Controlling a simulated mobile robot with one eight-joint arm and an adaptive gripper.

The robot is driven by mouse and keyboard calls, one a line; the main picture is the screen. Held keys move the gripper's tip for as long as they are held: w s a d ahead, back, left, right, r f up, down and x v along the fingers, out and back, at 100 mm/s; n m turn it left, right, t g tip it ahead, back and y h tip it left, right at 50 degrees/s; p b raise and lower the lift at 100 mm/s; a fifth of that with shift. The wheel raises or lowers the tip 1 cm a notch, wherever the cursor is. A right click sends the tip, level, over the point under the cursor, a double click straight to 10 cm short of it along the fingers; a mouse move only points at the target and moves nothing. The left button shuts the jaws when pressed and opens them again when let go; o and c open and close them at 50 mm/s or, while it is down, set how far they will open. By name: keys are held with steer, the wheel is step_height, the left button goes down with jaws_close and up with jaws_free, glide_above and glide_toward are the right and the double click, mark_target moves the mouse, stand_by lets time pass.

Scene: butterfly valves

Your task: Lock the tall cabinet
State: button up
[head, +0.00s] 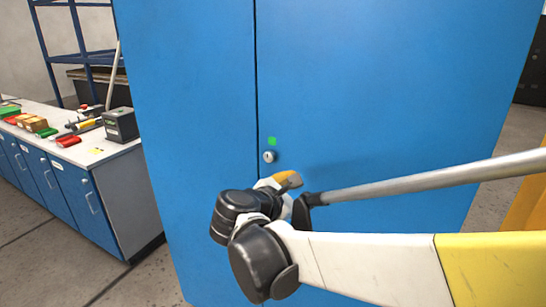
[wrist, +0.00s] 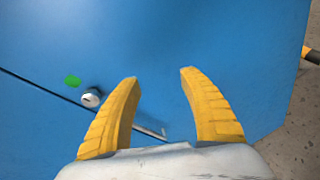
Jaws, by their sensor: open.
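The tall blue cabinet (head: 190,90) stands straight ahead, its two doors shut along a dark vertical seam. A round silver lock (head: 269,156) sits just right of the seam, with a small green mark (head: 272,141) above it. In the wrist view the lock (wrist: 91,98) and green mark (wrist: 73,81) lie left of my fingers. My gripper (wrist: 159,75) is open and empty, its yellow fingers spread in front of the door. In the head view my gripper (head: 289,180) is just below and right of the lock, partly hidden by my arm. A thin metal piece (wrist: 150,132) shows between the fingers.
At left, a low blue counter (head: 115,157) holds a dark box (head: 120,124) and several small coloured items. A blue shelf frame (head: 80,45) stands behind it. A yellow-orange object (head: 528,200) stands at the right edge. Bare floor shows either side of the cabinet.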

mark_target(268, 159)
steer(key=a+r+n+t, duration=0.2)
steer(key=a+n+t, duration=0.35)
steer(key=a, duration=0.75)
steer(key=shift+n+g, duration=0.55)
steer(key=shift+g, duration=0.2)
steer(key=b+x, duration=0.2)
steer(key=x, duration=0.9)
steer(key=shift+w+r, duration=0.1)
steer(key=shift+w, duration=0.2)
jaws_close()
